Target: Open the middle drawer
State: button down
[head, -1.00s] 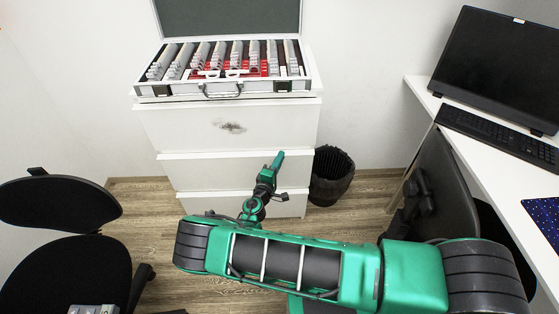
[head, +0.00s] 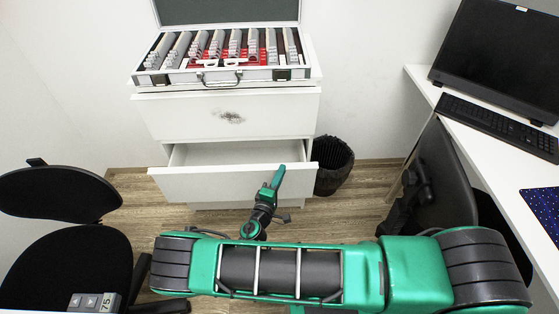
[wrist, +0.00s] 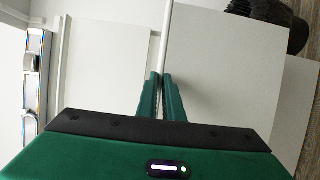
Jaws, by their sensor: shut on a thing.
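The white cabinet has a middle drawer (head: 205,185) that stands partly open, with its empty-looking inside showing behind the front panel. My gripper (head: 279,174) is at the right part of this drawer's upper front edge. In the wrist view my gripper (wrist: 161,92) has its two green fingers on either side of the thin top edge of the drawer front (wrist: 220,70), shut on it. The top drawer (head: 180,116) is closed and has a dark smudge on its front. The lower drawer is mostly hidden below the open one.
An open case of lenses (head: 155,79) stands on the cabinet. A black waste bin (head: 333,172) is close to the cabinet's right side. A black chair (head: 65,265) is at left, another (head: 440,180) at right by the white desk (head: 490,150).

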jog(key=s, duration=0.8)
jog(key=shift+s+a+f, duration=0.15)
jog(key=shift+s+f, duration=0.05)
jog(key=shift+s, duration=0.15)
jog(key=c, duration=1.9)
grip_release()
jog(key=shift+r, duration=0.1)
jog(key=v, duration=1)
jog(key=shift+s+a, duration=0.2)
jog(key=shift+s, duration=0.1)
